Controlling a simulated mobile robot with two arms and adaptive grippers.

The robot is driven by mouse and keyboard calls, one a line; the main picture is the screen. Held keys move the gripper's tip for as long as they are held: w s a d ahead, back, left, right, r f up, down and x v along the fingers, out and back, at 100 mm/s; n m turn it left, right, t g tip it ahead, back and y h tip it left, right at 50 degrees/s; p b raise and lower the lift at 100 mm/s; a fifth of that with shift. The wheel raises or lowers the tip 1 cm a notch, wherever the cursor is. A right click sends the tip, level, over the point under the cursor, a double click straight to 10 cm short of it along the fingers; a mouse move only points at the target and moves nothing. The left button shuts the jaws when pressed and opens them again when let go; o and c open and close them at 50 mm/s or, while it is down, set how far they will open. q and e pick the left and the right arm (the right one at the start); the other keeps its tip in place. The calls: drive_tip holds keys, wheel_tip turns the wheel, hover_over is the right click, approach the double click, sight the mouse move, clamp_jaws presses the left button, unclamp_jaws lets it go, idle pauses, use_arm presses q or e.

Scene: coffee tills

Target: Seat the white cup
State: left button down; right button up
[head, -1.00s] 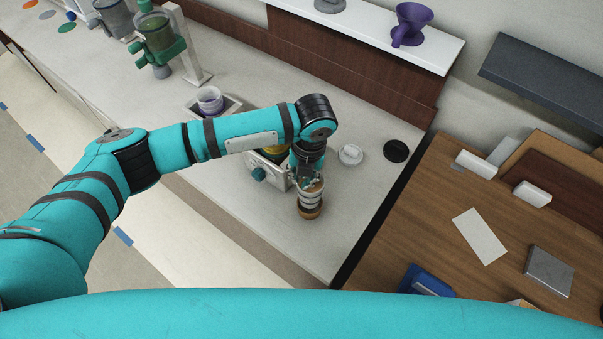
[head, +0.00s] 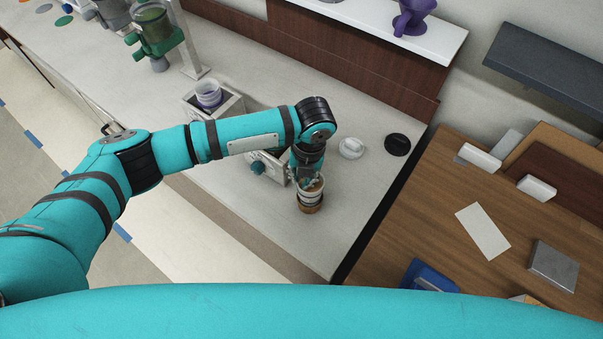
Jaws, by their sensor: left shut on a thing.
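A white cup (head: 311,197) with dark bands is under my left gripper (head: 307,180), at the right part of the pale counter. My left gripper points down and is shut on the cup's upper part; its fingers are small and partly hidden. A brown round base (head: 309,208) shows directly below the cup. I cannot tell whether the cup is fully down in it. My right gripper is not in view.
Another pale cup (head: 208,93) stands in a square holder left of my forearm. A boxy machine with a teal knob (head: 257,168) is beside my gripper. A white lid (head: 352,148) and a black lid (head: 397,145) lie behind it. The counter (head: 345,190) right of the cup is clear.

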use_arm(q)
drive_tip(key=shift+f+b, duration=0.75)
drive_tip(key=shift+f, duration=0.7)
drive_tip(key=c, duration=1.2)
unclamp_jaws()
drive_tip(key=o, duration=0.4)
